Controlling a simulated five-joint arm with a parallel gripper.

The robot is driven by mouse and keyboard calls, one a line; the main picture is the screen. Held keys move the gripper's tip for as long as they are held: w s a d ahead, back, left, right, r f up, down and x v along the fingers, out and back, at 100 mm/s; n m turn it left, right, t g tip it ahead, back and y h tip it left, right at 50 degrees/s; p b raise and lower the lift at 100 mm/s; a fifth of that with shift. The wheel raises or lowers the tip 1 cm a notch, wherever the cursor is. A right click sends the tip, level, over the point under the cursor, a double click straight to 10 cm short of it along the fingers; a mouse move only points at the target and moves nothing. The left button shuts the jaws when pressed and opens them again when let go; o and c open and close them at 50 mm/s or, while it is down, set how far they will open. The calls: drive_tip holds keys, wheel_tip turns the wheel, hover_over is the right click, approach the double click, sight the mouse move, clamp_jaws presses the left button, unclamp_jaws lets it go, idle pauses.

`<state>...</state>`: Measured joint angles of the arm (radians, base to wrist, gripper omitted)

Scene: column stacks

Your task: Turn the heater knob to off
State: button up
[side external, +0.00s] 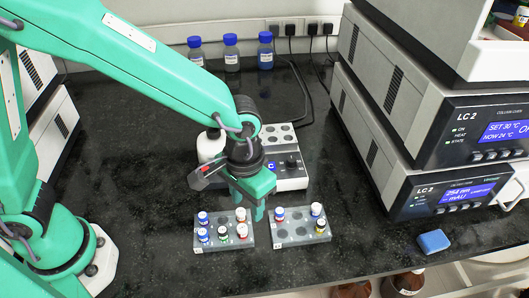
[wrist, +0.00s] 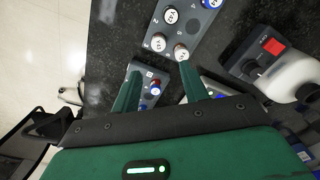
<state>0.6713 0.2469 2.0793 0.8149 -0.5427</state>
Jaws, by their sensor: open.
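The heater (side external: 290,183) is a pale block with round wells on top, standing behind the vial racks in the side view. I cannot make out the knob's setting. My gripper (side external: 259,213) points down in front of the heater, over the gap between the two racks, and hides part of the heater. It is apart from the knob. In the wrist view its two green fingers (wrist: 158,88) are spread with nothing held. I cannot surely identify the heater knob in the wrist view.
A left rack (side external: 226,244) and a right rack (side external: 302,239) hold capped vials close below my gripper. Stacked instruments (side external: 405,165) and a blue sponge (side external: 433,241) are at right. Blue-capped bottles (side external: 231,55) stand at the back.

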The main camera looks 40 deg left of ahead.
drive_tip(key=w+r+m, duration=0.2)
drive_tip(key=w+m, duration=0.6)
drive_tip(key=w, duration=0.2)
drive_tip(key=r+m, duration=0.2)
drive_tip(key=m, duration=0.7)
hover_over(292, 159)
drive_tip(key=shift+a+f, duration=0.1)
drive_tip(key=shift+f, duration=0.15)
drive_tip(key=shift+f, duration=0.1)
drive_tip(key=shift+f, duration=3.8)
drive_tip(key=shift+c, duration=0.4)
clamp_jaws()
